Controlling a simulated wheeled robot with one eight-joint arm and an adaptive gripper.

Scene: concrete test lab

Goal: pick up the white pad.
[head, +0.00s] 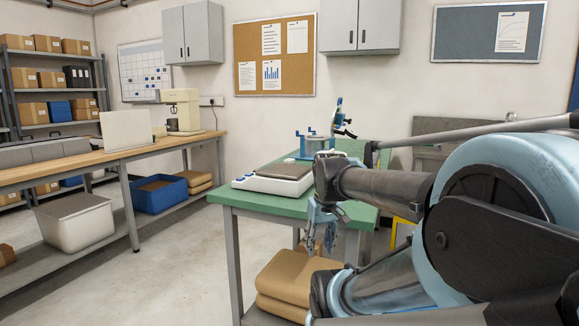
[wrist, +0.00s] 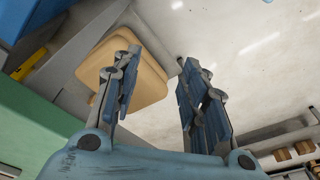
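I cannot make out a thing that is clearly a white pad in either view. A white scale-like device (head: 272,181) with a dark grey top plate lies on the green table (head: 262,206). Tan pad-like bundles (head: 287,278) are stacked low under the table's front edge. One tan bundle also shows in the wrist view (wrist: 150,80), beyond my fingers. My gripper (head: 321,246) hangs pointing down by the table's front edge, above the height of the tan stack. In the wrist view its fingers (wrist: 158,66) stand apart with nothing between them.
A blue stand-like device (head: 316,144) is at the back of the green table. A wooden bench (head: 110,155) on the left carries a coffee-maker-like machine (head: 182,111). A white bin (head: 75,221) and a blue crate (head: 158,194) are on its lower shelf. Floor between is clear.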

